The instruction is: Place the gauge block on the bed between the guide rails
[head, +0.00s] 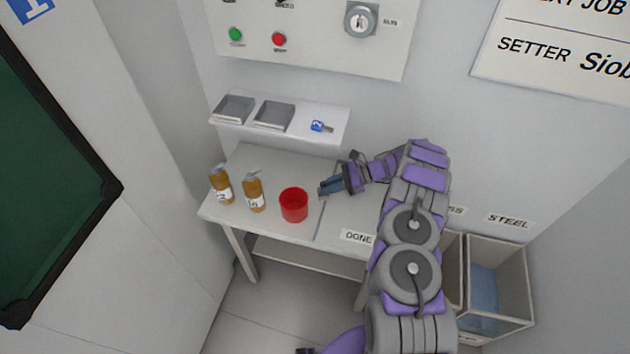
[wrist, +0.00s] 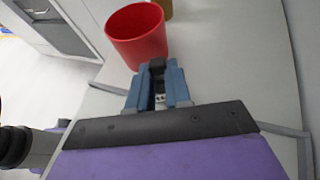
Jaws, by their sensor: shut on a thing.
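My gripper (head: 325,188) is over the white bench (head: 345,210), just right of the red cup. In the wrist view my gripper (wrist: 158,72) has its two blue fingers shut on a small dark block (wrist: 157,64), whose end shows between the tips. I take it as the gauge block; most of it is hidden by the fingers. In the head view the block cannot be made out. No bed with guide rails can be recognised in either view.
A red cup (head: 294,205) and two amber bottles (head: 222,186) (head: 254,193) stand on the bench's left. Above, a shelf (head: 335,125) holds two grey trays (head: 234,109) (head: 274,115) and a blue-tagged key (head: 321,126). A STEEL bin (head: 500,248) stands at right.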

